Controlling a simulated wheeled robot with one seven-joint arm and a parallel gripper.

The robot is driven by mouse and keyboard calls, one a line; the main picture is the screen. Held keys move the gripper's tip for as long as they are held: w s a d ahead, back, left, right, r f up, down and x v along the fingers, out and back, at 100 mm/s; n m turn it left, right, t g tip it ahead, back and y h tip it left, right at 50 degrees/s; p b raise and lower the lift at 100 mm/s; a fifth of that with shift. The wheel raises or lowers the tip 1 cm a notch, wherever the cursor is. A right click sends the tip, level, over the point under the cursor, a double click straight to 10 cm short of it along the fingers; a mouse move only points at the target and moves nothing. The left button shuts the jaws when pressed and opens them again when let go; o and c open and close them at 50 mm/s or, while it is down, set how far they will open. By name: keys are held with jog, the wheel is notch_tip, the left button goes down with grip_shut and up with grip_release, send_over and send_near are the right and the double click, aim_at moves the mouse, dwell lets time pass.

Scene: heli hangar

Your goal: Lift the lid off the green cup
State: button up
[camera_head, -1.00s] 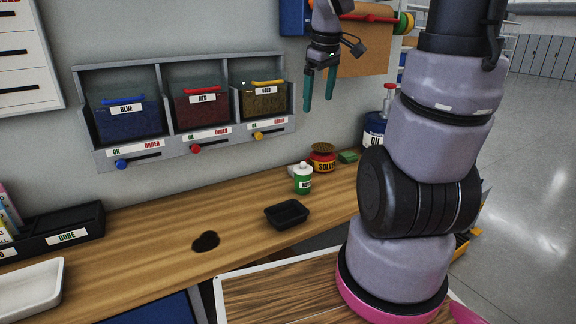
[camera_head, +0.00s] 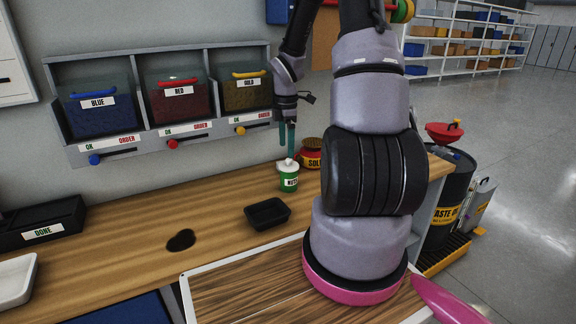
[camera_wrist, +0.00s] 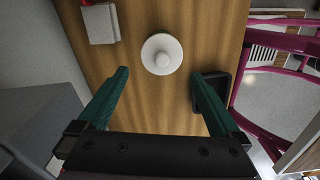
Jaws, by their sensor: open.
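The green cup (camera_head: 289,181) stands upright on the wooden bench and carries a label. Its white lid (camera_head: 288,166) is on top, with a small knob. In the wrist view the round white lid (camera_wrist: 162,54) shows from above, ahead of and between my fingers, and hides most of the cup. My gripper (camera_head: 287,146) points down just above the lid in the head view. Its two green fingers are spread open in the wrist view (camera_wrist: 160,75), with nothing between them.
A small black tray (camera_head: 267,213) sits in front of the cup. A red and yellow solvent pot (camera_head: 311,153) stands close behind it to the right. Blue, red and gold bins (camera_head: 178,101) hang on the wall. A dark stain (camera_head: 181,240) marks the bench, otherwise clear at middle left.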

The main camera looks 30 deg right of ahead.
aim_at(288, 159)
notch_tip(288, 159, down, 6)
jog(key=shift+s+d+r, duration=0.1)
jog(key=shift+s+r, duration=0.05)
jog(key=shift+r, duration=0.05)
jog(key=c, duration=1.1)
